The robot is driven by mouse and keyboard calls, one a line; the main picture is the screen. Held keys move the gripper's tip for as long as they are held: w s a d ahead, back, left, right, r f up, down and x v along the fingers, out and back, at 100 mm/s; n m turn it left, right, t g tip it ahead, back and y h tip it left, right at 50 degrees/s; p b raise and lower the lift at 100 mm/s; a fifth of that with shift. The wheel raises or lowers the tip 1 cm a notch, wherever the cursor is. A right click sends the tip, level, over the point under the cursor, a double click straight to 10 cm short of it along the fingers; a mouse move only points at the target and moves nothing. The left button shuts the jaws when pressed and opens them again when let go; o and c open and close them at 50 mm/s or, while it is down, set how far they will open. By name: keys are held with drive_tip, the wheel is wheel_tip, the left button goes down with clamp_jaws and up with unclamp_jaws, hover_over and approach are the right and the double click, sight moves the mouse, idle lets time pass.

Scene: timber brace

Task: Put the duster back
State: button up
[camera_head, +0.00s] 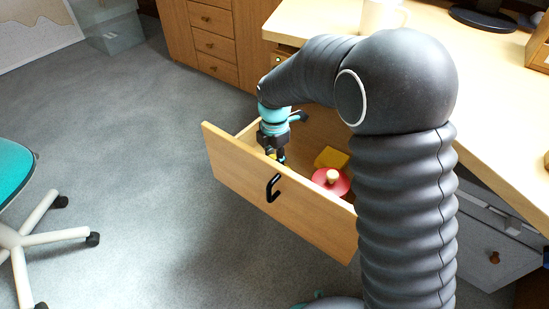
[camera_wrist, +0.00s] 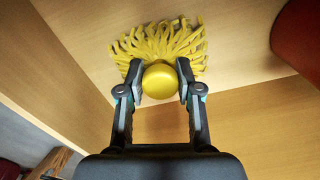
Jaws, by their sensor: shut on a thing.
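The duster (camera_wrist: 160,45) has a yellow stringy fringe and a round yellow knob. In the wrist view my gripper (camera_wrist: 160,85) is shut on the knob, one finger on each side. The fringe spreads over the bare wooden floor of the open drawer (camera_head: 260,187); I cannot tell whether it touches. In the head view my gripper (camera_head: 278,158) reaches down inside the drawer, near its front panel at the left end.
A red round thing with a wooden knob (camera_head: 332,178) and a yellow block (camera_head: 331,157) lie in the drawer, right of my gripper. The desk (camera_head: 480,75) carries a white mug (camera_head: 382,15). A teal swivel chair (camera_head: 14,185) stands left on clear carpet.

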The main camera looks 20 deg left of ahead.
sight(274, 157)
drive_tip(key=shift+f, duration=0.15)
drive_tip(key=o, duration=1.1)
wheel_tip(274, 157, up, 12)
drive_tip(key=shift+r+p, duration=0.25)
drive_tip(key=shift+p, duration=0.5)
